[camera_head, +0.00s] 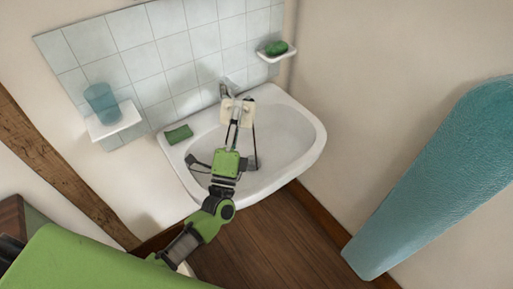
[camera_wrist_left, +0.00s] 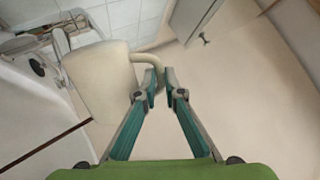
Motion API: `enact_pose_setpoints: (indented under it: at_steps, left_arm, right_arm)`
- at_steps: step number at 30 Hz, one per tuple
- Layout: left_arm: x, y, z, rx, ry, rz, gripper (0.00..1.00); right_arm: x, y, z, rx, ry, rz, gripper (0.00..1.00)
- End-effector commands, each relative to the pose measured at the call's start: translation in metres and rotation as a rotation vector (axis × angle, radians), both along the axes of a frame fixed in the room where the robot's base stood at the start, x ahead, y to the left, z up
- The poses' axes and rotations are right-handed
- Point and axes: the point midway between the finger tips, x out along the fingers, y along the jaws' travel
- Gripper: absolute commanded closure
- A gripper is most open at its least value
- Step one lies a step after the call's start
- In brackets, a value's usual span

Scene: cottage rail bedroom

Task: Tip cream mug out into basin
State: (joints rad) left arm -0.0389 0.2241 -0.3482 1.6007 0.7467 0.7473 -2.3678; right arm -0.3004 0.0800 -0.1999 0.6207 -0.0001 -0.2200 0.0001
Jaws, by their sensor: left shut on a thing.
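The white basin (camera_head: 295,135) is fixed to the wall below a tiled splashback. My left gripper (camera_head: 238,122) reaches over it from the front left. It is shut on the handle of the cream mug (camera_head: 245,106), which is held over the back part of the basin near the tap. In the left wrist view the mug (camera_wrist_left: 105,85) is left of my left fingertips (camera_wrist_left: 161,88), with its curved handle between them. I cannot tell the mug's exact tilt, and its inside does not show clearly. My right gripper is not in view.
The tap (camera_head: 224,90) stands at the basin's back. A green sponge (camera_head: 179,134) lies on its left rim. A blue tumbler (camera_head: 101,102) stands on a left shelf, a green item (camera_head: 277,48) on a right one. A long teal object (camera_head: 440,180) is at the right.

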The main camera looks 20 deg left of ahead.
Motion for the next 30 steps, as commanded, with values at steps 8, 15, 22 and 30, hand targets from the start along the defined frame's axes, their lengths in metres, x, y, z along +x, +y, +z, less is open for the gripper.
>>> enact_pose_setpoints:
  at_steps: [8,15,22,30]
  left_arm:
    - [-0.001,0.007,-0.003,-0.073,-0.012,0.0,1.0]
    - [-0.002,0.018,0.001,-0.199,-0.028,0.002,1.0]
    - [-0.005,0.044,0.0,-0.382,-0.043,0.006,1.0]
    - [-0.007,0.059,-0.005,-0.624,-0.071,0.003,1.0]
  right_arm:
    - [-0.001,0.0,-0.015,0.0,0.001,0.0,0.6]
    - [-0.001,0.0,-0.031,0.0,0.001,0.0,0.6]
    - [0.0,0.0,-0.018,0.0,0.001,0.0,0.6]
    - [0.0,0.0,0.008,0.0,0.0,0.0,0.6]
